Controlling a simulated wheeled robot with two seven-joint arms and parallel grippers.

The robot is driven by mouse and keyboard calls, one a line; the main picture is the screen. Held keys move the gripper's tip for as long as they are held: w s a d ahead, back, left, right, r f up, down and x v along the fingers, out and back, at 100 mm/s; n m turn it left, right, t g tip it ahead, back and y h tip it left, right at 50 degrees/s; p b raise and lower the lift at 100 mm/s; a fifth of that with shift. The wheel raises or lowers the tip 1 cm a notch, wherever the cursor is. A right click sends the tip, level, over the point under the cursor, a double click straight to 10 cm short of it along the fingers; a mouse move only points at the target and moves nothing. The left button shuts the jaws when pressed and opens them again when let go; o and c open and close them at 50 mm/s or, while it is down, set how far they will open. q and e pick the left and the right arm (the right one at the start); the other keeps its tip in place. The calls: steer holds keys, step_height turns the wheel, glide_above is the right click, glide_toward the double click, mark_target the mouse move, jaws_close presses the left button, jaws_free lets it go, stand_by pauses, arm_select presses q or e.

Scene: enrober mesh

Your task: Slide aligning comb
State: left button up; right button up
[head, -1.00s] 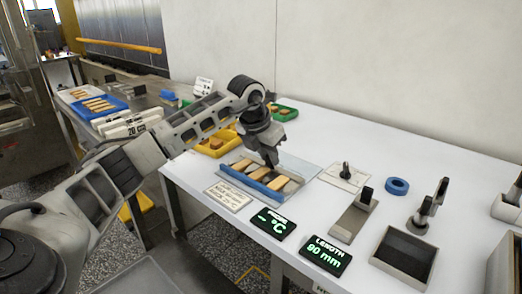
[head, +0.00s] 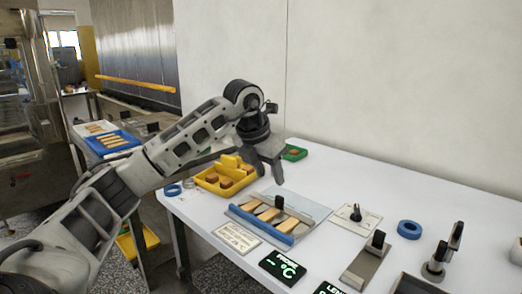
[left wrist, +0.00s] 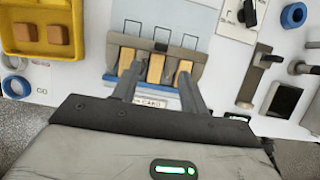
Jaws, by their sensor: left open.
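The comb, a grey toothed plate with a black knob (left wrist: 160,47), lies across the fingers of bar-shaped pieces in the left wrist view; its knob shows in the head view (head: 279,202). Several tan bars (left wrist: 155,68) lie between its teeth on a clear-topped board (head: 312,208) with a blue front strip (head: 262,226). My left gripper (head: 266,172) is open and empty above the board's back left, apart from the knob. Its spread fingers (left wrist: 157,84) also show in the left wrist view, partly covering the board's front. My right gripper is not in view.
A yellow tray of brown blocks (head: 213,181) stands left of the board, a green tray (head: 294,153) behind it. A label card (head: 237,237) and display (head: 283,267) lie in front. A knobbed plate (head: 357,217), blue ring (head: 409,229) and metal slide (head: 366,265) stand right.

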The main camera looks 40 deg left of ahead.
arm_select(q)
steer(key=v, duration=0.7)
stand_by(0.4)
